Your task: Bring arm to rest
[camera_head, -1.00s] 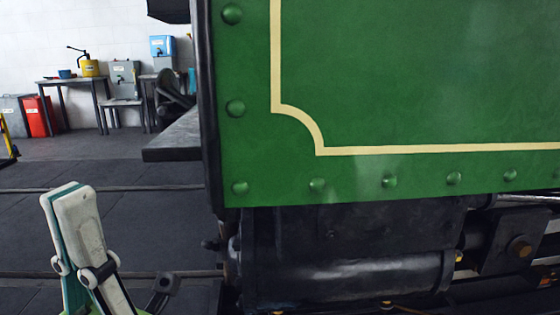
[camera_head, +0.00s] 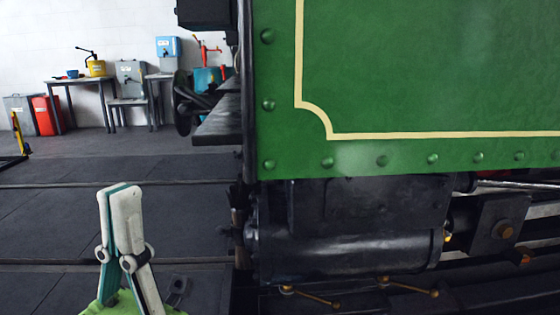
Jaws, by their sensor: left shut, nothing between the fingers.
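My left gripper (camera_head: 121,192) stands upright at the lower left of the head view. Its pale fingers point up and are shut, with nothing between them. It is in front of the dark floor, left of the tram and apart from it in the picture. My right gripper is not in view.
The tram's green riveted side panel (camera_head: 430,80) fills the upper right. A black cylinder (camera_head: 345,245) with brass taps sits below it. Tables (camera_head: 78,81), a red bin (camera_head: 47,116) and a blue container (camera_head: 166,47) stand by the far wall. Dark floor (camera_head: 60,215) is open on the left.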

